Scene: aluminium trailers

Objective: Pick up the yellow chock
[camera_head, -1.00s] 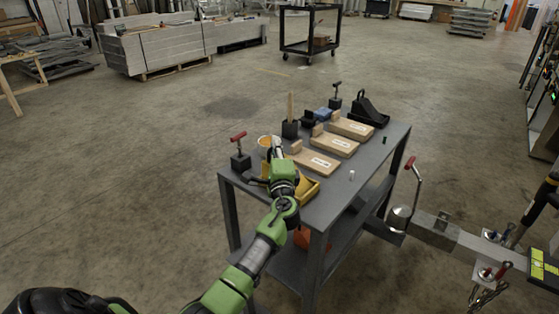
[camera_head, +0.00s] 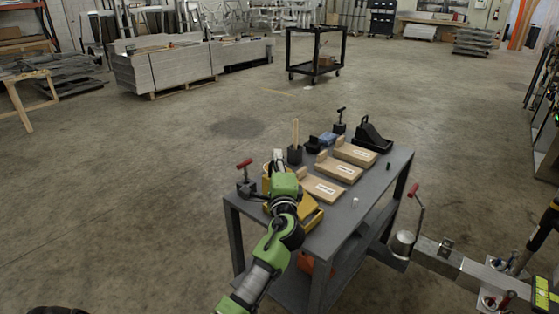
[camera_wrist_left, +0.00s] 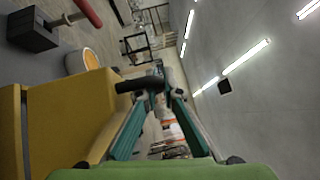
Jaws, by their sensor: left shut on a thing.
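The yellow chock (camera_wrist_left: 68,115) fills the left of the left wrist view, close beside my left gripper. In the head view a yellow part of it (camera_head: 266,183) shows at the left end of the grey table (camera_head: 345,232), partly hidden by my arm. My left gripper (camera_head: 278,157) is at the chock, and in the wrist view its two teal fingers (camera_wrist_left: 155,95) close around a black bar at the chock. I cannot tell whether the chock is clear of the tabletop. More yellow surface (camera_head: 309,214) shows right of my arm. My right gripper is not in view.
A red-handled tool in a black block (camera_head: 245,178) stands left of the chock. A tub with orange contents (camera_wrist_left: 84,60) is behind it. Wooden blocks (camera_head: 322,190), a black chock (camera_head: 372,137) and a white piece (camera_head: 355,202) are on the table. A trailer coupler (camera_head: 403,242) sits at right.

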